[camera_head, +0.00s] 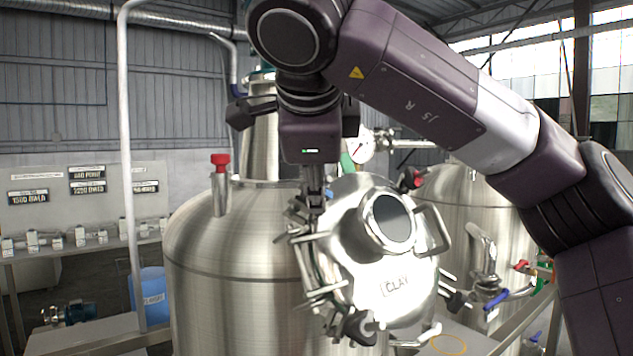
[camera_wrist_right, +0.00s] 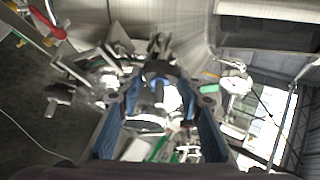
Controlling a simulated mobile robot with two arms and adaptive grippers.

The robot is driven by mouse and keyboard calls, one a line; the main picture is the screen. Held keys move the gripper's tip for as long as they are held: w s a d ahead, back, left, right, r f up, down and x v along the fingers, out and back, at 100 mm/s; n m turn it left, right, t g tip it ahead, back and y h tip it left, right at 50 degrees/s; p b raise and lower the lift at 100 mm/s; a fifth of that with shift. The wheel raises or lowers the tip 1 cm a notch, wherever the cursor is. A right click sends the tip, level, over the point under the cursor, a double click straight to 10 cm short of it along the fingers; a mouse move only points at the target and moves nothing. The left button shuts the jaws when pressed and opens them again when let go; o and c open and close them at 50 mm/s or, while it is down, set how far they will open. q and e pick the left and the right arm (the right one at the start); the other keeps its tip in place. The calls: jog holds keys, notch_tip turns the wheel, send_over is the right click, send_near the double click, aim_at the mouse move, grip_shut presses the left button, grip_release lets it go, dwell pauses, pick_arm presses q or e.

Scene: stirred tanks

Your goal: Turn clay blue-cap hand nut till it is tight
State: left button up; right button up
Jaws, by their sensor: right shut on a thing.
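The round steel hatch marked CLAY (camera_head: 398,300) stands tilted on the front tank, with black hand nuts around its rim. My right gripper (camera_head: 308,212) points down at the hatch's upper left edge. In the right wrist view, the gripper (camera_wrist_right: 160,90) has its blue-padded fingers either side of a dark hand nut (camera_wrist_right: 160,69) with a bit of blue on it, and is shut on it. In the head view this nut is hidden by the gripper. Whether it is tight cannot be told. My left gripper is in neither view.
Another black hand nut (camera_head: 360,328) sits at the hatch's lower edge, and a red-capped one (camera_head: 411,179) at its upper right. A red-topped fitting (camera_head: 220,180) rises from the tank (camera_head: 235,250) at left. A white pipe (camera_head: 127,150) stands further left. A pressure gauge (camera_head: 359,147) is behind.

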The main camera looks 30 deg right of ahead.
dwell(0.4)
jog(key=o, duration=1.2)
jog(key=shift+c, duration=0.2)
jog(key=shift+r, duration=0.1)
jog(key=v, duration=1.2)
